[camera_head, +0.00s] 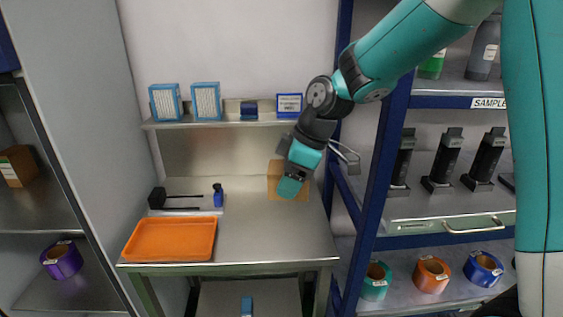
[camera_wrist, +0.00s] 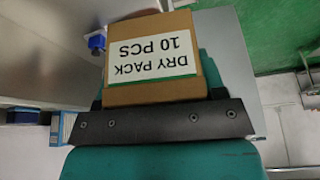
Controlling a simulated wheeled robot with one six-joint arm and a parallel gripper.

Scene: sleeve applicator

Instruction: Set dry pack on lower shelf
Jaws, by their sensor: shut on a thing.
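The dry pack (camera_wrist: 150,88) is a brown cardboard box with a white label reading "DRY PACK 10 PCS", upside down in the wrist view. My gripper (camera_wrist: 158,120) is shut on it. In the head view the dry pack (camera_head: 274,174) shows partly behind my gripper (camera_head: 291,184), over the right part of the steel workbench (camera_head: 270,235). I cannot tell whether the box touches the bench top. Which shelf is the lower one is not marked.
An orange tray (camera_head: 170,239) lies on the bench's left front. Behind it are a black tool (camera_head: 176,203) and a blue bottle (camera_head: 218,194). A wall shelf (camera_head: 225,124) holds blue boxes. A blue-framed rack (camera_head: 365,235) stands right, with tape rolls (camera_head: 431,274) low down.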

